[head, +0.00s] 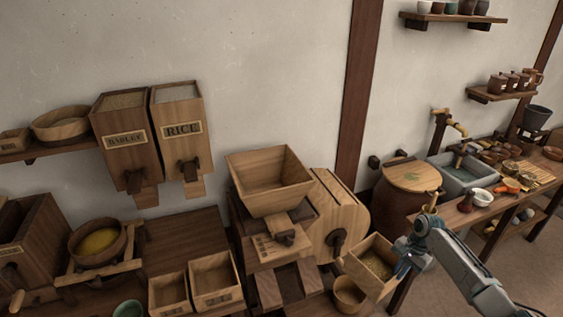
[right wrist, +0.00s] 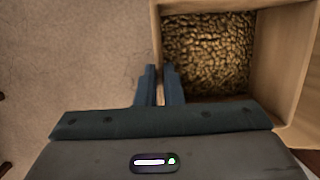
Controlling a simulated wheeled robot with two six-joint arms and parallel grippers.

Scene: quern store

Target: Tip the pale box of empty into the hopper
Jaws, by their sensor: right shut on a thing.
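The pale wooden box (head: 362,279) is in my right gripper, to the right of the hopper and lower than its rim. It holds brown grain-like pieces, which also show inside the box in the right wrist view (right wrist: 283,62). My right gripper (head: 404,267) is shut on the box's wall; its two fingers also show in the right wrist view (right wrist: 160,88). The hopper (head: 268,190) is a square, flared wooden funnel on a wooden mill body. Its inside looks empty from here. My left gripper is not in view.
A round-sided wooden housing (head: 338,215) with a dark knob stands between hopper and box. A small round tub (head: 349,295) sits just below the box. A lidded barrel (head: 405,190) and a cluttered bench (head: 455,215) stand to the right. BARLEY (head: 128,142) and RICE (head: 181,130) bins hang left.

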